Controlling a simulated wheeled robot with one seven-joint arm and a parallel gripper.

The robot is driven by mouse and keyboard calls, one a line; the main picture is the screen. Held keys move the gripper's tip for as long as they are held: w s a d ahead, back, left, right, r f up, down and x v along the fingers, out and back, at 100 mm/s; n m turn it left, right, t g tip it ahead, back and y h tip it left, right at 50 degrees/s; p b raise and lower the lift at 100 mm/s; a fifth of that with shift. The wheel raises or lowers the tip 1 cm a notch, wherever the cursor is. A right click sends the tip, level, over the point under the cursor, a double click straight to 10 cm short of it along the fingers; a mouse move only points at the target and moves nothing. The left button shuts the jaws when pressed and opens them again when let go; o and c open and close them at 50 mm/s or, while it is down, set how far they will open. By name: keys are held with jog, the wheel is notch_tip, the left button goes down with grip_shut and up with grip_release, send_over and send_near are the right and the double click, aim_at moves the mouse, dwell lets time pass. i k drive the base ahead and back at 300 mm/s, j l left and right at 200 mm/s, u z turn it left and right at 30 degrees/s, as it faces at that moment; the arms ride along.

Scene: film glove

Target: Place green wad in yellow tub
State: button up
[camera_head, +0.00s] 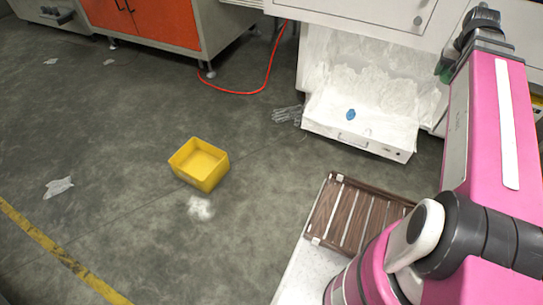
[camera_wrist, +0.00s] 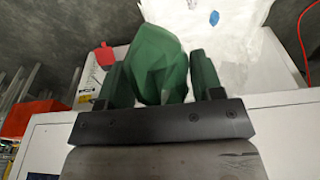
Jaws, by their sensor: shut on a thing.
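The green wad (camera_wrist: 158,58) is a crumpled, faceted lump between the two dark green fingers of my gripper (camera_wrist: 162,72) in the wrist view. The fingers are shut on it and hold it above the white drawer area. In the head view, my gripper is at the upper right, mostly hidden by my pink arm; a bit of green shows there. The yellow tub (camera_head: 199,164) stands on the grey floor left of centre in the head view. It is open at the top and looks empty. My gripper is well apart from it, up and to the right.
A white crumpled wad (camera_head: 201,208) lies just in front of the tub. A grey glove (camera_head: 288,115) lies by the white open drawer (camera_head: 355,140), which holds a blue scrap (camera_head: 351,114). A brown slatted rack (camera_head: 350,215) is near my arm. Floor around the tub is mostly clear.

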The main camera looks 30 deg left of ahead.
aim_at(198, 167)
jog(key=k+u, duration=0.2)
jog(key=u, duration=0.9)
jog(key=i+j+u, duration=0.1)
jog(key=u, duration=0.35)
jog(key=i+u, duration=0.25)
jog(key=u, duration=0.15)
jog(key=i+u, duration=0.15)
jog(key=u, duration=0.3)
jog(key=i, duration=0.6)
